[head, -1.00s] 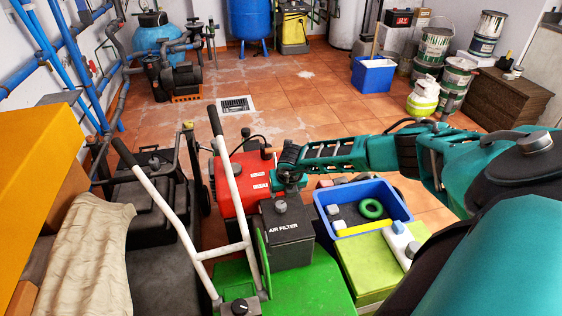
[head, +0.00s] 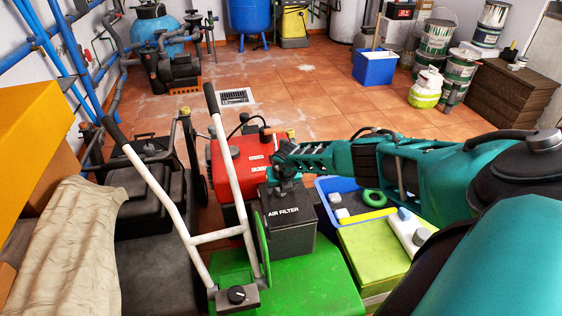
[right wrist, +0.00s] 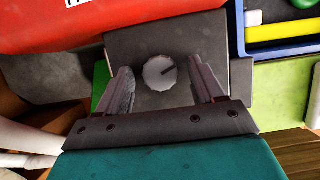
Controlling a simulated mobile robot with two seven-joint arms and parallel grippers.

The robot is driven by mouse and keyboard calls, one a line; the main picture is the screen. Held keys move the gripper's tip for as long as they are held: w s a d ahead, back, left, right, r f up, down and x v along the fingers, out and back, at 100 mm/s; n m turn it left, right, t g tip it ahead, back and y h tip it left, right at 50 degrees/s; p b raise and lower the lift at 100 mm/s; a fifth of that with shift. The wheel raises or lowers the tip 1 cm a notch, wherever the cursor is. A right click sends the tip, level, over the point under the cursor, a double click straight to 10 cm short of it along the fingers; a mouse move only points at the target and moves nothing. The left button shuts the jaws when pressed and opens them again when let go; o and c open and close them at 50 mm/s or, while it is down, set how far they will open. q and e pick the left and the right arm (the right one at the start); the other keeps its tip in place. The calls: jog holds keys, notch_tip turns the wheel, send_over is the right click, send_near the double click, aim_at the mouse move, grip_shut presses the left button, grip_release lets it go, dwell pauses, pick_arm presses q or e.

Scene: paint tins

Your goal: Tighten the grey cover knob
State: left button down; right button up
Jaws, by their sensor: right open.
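The grey cover knob (right wrist: 159,73) is round with a dark mark on its face. It sits on top of the dark box labelled AIR FILTER (head: 290,232), which also shows in the right wrist view (right wrist: 196,29). My right gripper (right wrist: 160,69) is open, with one finger on either side of the knob in the right wrist view and a visible gap to each. In the head view my right gripper (head: 285,178) is just over the box top and mostly hides the knob. Contact with the knob cannot be seen. My left gripper is not in view.
A red tank (head: 225,168) stands behind the box. White handlebars (head: 165,185) rise at its left. A blue crate (head: 325,190) with a green ring and a yellow item is at its right. The box stands by a green housing (head: 310,285).

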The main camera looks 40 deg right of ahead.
jog(key=c, duration=1)
jog(key=shift+c, duration=0.2)
